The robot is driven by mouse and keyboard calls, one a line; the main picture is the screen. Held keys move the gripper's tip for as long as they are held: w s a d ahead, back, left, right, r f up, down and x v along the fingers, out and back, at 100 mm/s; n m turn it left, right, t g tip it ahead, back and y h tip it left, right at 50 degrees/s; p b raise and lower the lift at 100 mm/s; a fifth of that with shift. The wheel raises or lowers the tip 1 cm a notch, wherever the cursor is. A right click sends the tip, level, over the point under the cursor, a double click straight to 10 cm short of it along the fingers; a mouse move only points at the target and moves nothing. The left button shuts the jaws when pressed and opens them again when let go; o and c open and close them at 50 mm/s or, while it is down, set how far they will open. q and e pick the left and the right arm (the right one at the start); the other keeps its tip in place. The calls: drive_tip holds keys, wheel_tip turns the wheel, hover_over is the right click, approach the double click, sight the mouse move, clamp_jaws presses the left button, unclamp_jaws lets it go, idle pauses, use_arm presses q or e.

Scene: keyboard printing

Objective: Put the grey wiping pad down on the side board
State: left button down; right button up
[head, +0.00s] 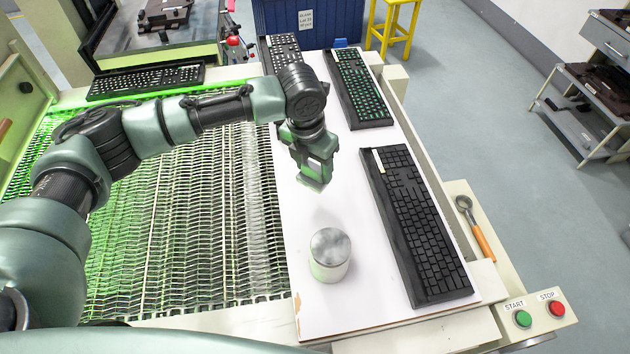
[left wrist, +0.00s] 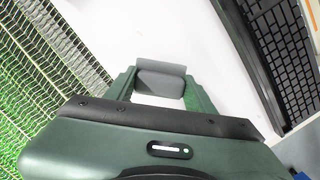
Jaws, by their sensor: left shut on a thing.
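My left gripper (head: 314,178) is above the white side board (head: 368,300), pointing down. In the left wrist view, its jaws (left wrist: 160,88) are shut on the grey wiping pad (left wrist: 160,80). The pad sits between the two green fingers, with white board beyond it. In the head view the pad is mostly hidden by the gripper, and I cannot tell its exact height over the board. My right gripper is not in view.
A lidded canister (head: 330,256) stands on the board, nearer than the gripper. A black keyboard (head: 415,222) lies to the right, another with green keys (head: 358,88) behind. The wire mesh conveyor (head: 190,220) is to the left. Bare board lies around the canister.

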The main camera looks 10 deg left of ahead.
sight(311, 170)
use_arm(q)
drive_tip(key=shift+f+p, duration=0.4)
drive_tip(key=shift+f, duration=3.3)
drive_tip(key=shift+f, duration=0.1)
drive_tip(key=c, duration=0.5)
unclamp_jaws()
drive_tip(key=shift+r, duration=0.55)
drive_tip(key=r, duration=0.3)
drive_tip(key=s+r+b, duration=0.1)
drive_tip(key=r, duration=0.3)
drive_tip(key=r+b, duration=0.1)
drive_tip(key=r, duration=0.3)
drive_tip(key=shift+s+a, duration=0.35)
drive_tip(key=shift+s, duration=0.05)
